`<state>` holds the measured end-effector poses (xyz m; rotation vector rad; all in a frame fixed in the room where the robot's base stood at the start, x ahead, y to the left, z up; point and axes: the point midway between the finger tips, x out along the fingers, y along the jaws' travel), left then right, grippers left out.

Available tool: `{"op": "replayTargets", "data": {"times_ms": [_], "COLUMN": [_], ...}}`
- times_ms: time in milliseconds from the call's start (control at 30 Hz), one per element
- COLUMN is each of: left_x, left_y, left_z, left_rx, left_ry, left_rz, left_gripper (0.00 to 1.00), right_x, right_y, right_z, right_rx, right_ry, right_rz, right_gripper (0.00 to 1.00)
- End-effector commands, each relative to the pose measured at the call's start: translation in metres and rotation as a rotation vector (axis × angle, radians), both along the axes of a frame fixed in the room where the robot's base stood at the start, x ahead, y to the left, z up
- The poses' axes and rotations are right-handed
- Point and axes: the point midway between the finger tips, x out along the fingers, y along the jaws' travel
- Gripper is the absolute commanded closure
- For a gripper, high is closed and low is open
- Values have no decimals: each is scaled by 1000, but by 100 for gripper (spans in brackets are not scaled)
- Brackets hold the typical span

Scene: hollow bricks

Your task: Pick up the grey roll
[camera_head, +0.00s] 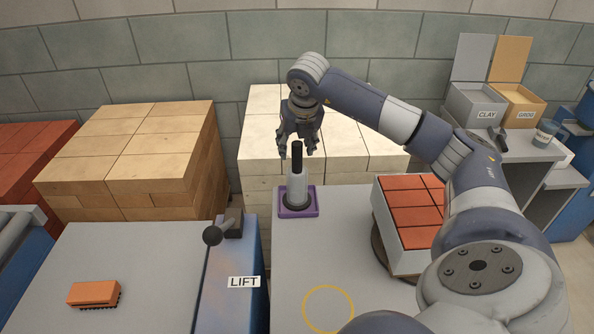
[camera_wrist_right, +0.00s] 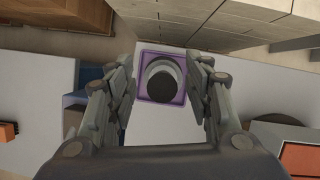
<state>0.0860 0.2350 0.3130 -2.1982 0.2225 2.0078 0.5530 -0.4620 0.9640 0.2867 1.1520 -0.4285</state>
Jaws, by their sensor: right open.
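The grey roll (camera_head: 297,188) stands upright on a purple square tray (camera_head: 312,206) on the grey table, with a black rod rising from its top. My right gripper (camera_head: 299,146) is above and around the top of the black rod, pointing down, with its fingers apart. In the right wrist view the roll (camera_wrist_right: 159,68) is seen from above between the two open fingers (camera_wrist_right: 163,95), apart from both. The purple tray (camera_wrist_right: 178,97) shows around it. My left gripper is in neither view.
A turntable with red bricks in a pale tray (camera_head: 382,215) stands right of the roll. A lift lever (camera_head: 213,235) and an orange brush (camera_head: 94,293) are at left. Brick stacks (camera_head: 150,155) stand behind. A yellow circle (camera_head: 328,309) marks bare table in front.

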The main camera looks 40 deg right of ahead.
Motion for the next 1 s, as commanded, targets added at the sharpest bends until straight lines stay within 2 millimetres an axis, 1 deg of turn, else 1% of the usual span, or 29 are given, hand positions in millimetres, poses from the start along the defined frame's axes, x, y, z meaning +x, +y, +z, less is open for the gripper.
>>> {"op": "replayTargets", "data": {"times_ms": [33, 100, 200, 300, 500, 533, 567, 600, 667, 700, 733, 1000], "left_x": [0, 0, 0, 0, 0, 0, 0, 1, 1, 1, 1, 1], "left_y": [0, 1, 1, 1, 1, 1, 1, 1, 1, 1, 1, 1], "left_z": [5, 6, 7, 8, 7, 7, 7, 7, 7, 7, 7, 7], "left_rx": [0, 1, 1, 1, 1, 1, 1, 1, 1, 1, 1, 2], "left_ry": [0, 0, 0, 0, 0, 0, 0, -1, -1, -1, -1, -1], "left_rz": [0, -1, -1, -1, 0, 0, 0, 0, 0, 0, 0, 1], "left_gripper": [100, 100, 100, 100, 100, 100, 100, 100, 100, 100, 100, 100], "right_x": [1, 5, 9, 11, 11, 11, 11, 11, 11, 11, 11, 12], "right_y": [-2, -5, -7, -8, -8, -8, -8, -8, -8, -8, -8, -8], "right_z": [-8, -18, -28, -33, -34, -34, -34, -34, -34, -34, -34, -32], "right_rx": [0, 1, 1, -1, -1, -1, 0, 0, 0, 0, 0, -1], "right_ry": [7, 6, 3, 2, 2, 2, 1, 1, 1, 1, 1, -1], "right_rz": [-2, -1, -1, -2, -1, -1, 0, 0, 0, 0, 0, -1], "right_gripper": [53, 53, 53, 53, 53, 58, 64, 73, 87, 96, 100, 100]}}
